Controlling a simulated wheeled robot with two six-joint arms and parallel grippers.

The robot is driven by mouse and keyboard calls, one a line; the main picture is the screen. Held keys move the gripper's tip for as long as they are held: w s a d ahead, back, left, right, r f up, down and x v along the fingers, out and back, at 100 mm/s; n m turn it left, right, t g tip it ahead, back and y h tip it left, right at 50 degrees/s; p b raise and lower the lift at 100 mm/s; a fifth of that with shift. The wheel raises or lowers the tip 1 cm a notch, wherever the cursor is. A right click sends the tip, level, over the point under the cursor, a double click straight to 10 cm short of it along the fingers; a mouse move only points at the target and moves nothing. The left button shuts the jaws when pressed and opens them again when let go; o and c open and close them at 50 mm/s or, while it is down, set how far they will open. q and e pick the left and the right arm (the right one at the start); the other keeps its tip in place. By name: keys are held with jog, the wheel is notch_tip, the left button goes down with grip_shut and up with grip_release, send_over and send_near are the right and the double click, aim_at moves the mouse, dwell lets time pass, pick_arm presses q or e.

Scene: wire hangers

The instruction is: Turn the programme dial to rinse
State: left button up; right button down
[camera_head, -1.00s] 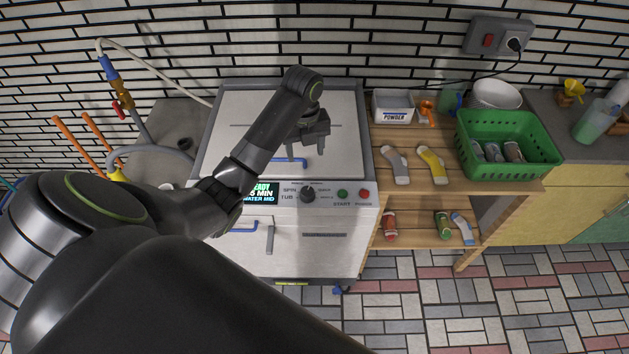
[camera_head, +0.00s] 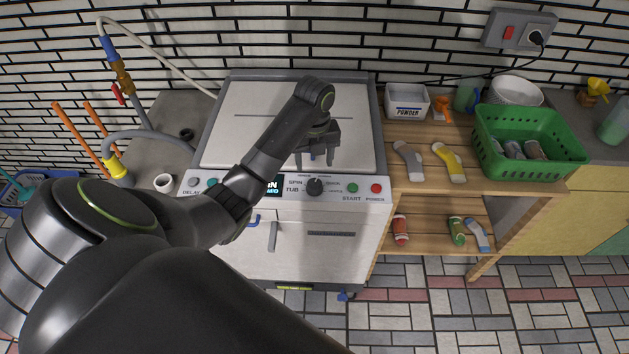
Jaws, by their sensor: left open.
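The programme dial (camera_head: 315,187) is a dark round knob on the front control panel of the white washing machine (camera_head: 350,215). Small labels surround it, among them SPIN and TUB; I cannot read all of them or tell its exact setting. My left gripper (camera_head: 315,163) is open and empty, with its fingers pointing down over the lid, just behind the dial and apart from it. My left arm covers part of the panel and of the display (camera_head: 272,186). My right gripper is not in view.
The START button (camera_head: 352,188) and the POWER button (camera_head: 376,188) sit right of the dial. A wooden shelf (camera_head: 470,180) at right holds a powder box (camera_head: 407,101), socks and a green basket (camera_head: 487,163). Hoses and a tap (camera_head: 122,82) are at left.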

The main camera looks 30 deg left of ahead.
aim_at(315, 183)
pick_arm(q)
notch_tip(315, 183, down, 3)
jog(key=shift+r+b, duration=0.2)
jog(key=shift+b, duration=0.7)
jog(key=shift+f, duration=2.75)
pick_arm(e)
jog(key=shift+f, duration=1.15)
pick_arm(q)
jog(key=c, duration=1)
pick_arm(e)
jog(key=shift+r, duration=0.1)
